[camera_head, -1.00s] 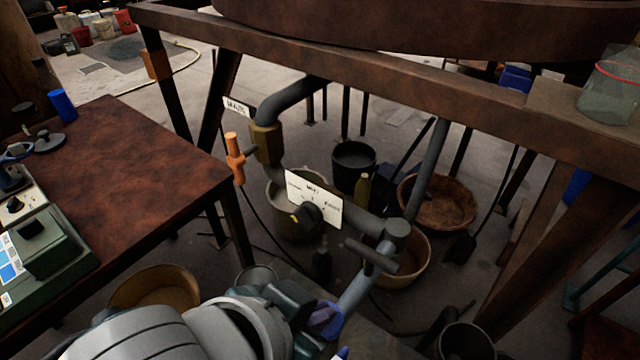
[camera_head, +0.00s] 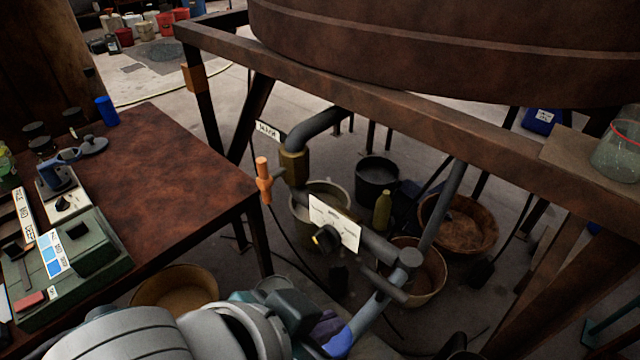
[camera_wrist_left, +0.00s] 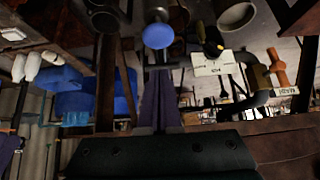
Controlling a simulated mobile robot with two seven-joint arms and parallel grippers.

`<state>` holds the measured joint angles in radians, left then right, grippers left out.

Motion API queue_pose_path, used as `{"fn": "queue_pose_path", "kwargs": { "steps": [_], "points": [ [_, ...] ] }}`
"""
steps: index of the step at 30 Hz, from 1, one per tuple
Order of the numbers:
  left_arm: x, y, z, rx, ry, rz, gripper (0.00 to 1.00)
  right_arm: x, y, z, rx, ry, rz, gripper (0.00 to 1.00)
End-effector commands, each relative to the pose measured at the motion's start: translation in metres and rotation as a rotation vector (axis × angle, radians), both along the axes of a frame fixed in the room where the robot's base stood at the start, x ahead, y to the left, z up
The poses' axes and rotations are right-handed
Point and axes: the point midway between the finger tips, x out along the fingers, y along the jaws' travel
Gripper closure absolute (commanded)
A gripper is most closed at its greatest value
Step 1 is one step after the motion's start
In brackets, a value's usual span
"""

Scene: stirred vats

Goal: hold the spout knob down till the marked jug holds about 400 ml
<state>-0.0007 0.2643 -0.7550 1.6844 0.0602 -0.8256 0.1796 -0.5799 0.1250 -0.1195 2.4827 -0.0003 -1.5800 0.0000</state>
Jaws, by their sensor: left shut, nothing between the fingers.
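The blue spout knob (camera_head: 340,343) sits at the low end of a slanting grey pipe (camera_head: 370,311), near the bottom of the head view. It also shows as a round blue cap in the left wrist view (camera_wrist_left: 158,36). My left gripper (camera_head: 325,330) is shut and empty, its purple fingers close beside the knob. In the wrist view the fingers (camera_wrist_left: 158,100) point at the knob; whether they touch it I cannot tell. A clear vessel (camera_head: 617,155) with a red ring stands on a ledge at far right. I cannot tell whether it is the marked jug or its level.
A brown vat (camera_head: 430,50) rests on a rusty frame. A dial plate (camera_head: 334,222) and an orange-handled valve (camera_head: 264,180) are on the pipework. Several buckets stand below, including a black one (camera_head: 376,180). A brown table (camera_head: 150,165) is at left.

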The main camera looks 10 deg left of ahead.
Motion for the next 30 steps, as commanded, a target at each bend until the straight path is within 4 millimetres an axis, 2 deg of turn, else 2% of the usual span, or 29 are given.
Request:
{"fn": "queue_pose_path", "kwargs": {
  "steps": [1, 6, 12, 30],
  "points": [
    [-0.006, 0.004, 0.011, -0.002, -0.002, -0.001, 1.00, 0.000, 0.000, 0.004, 0.000, 0.001, 0.001, 0.10],
    [-0.021, 0.015, 0.036, -0.003, -0.004, 0.000, 1.00, 0.000, 0.000, 0.010, -0.001, 0.002, 0.001, 0.10],
    [-0.032, 0.022, 0.053, -0.005, -0.005, 0.000, 1.00, 0.000, 0.000, 0.013, 0.000, 0.003, 0.001, 0.10],
    [-0.034, 0.023, 0.057, -0.006, -0.006, 0.001, 1.00, -0.001, 0.002, 0.013, 0.007, 0.004, -0.004, 0.10]
  ]
}}
